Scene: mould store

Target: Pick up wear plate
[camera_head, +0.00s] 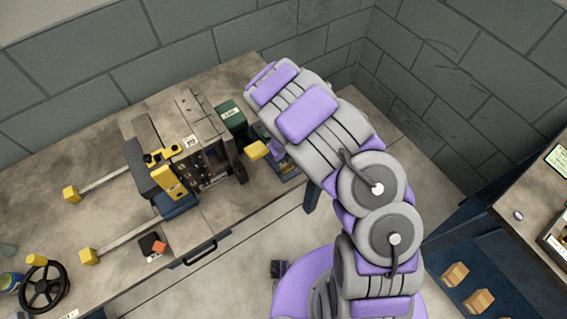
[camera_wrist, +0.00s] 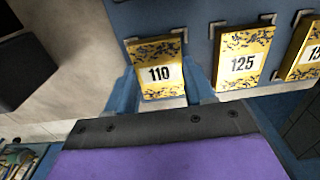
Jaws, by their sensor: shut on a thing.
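A yellow wear plate with dark speckles and a white label reading 110 (camera_wrist: 158,51) stands in the wrist view, at the left end of a row. My gripper (camera_wrist: 159,78) has one blue finger on each side of this plate and is shut on it. The plate is still at its place against the blue rack (camera_wrist: 197,42). A second plate marked 125 (camera_wrist: 243,64) and a third plate (camera_wrist: 305,52), its label cut off by the frame, stand to its right. In the head view my arm hides the gripper and most of the rack.
In the head view a grey machine block (camera_head: 190,125) with long bars and yellow end knobs stands on the workbench (camera_head: 110,215). A green box (camera_head: 232,118) stands close to my arm. A black handwheel (camera_head: 44,289) is at lower left. Another bench (camera_head: 525,195) is at right.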

